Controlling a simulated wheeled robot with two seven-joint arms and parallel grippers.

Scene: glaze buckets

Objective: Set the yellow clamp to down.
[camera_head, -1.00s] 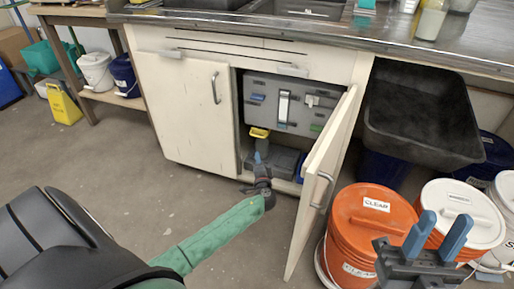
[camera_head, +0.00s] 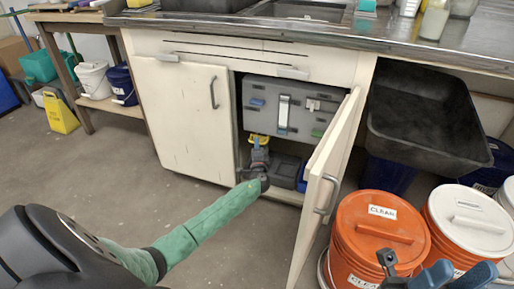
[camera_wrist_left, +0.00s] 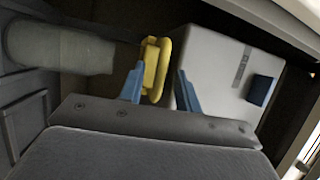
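The yellow clamp (camera_head: 258,138) is inside the open cabinet, below the left end of the grey panel box. In the left wrist view it shows as a yellow loop (camera_wrist_left: 155,68) at the end of a grey pipe (camera_wrist_left: 62,50). My left gripper (camera_head: 259,152) reaches into the cabinet just below the clamp. In the left wrist view its blue fingers (camera_wrist_left: 158,84) are apart, with the clamp's lower end between them, closer to the left finger. I cannot tell whether they touch. My right gripper (camera_head: 455,275) is open and empty, in front of the buckets.
The cabinet door (camera_head: 322,190) stands open right of my left arm. The grey panel box (camera_head: 290,108) carries coloured tabs. A dark box (camera_head: 284,172) stands on the cabinet floor. An orange bucket (camera_head: 378,240) and a white-lidded bucket (camera_head: 470,215) stand at the right.

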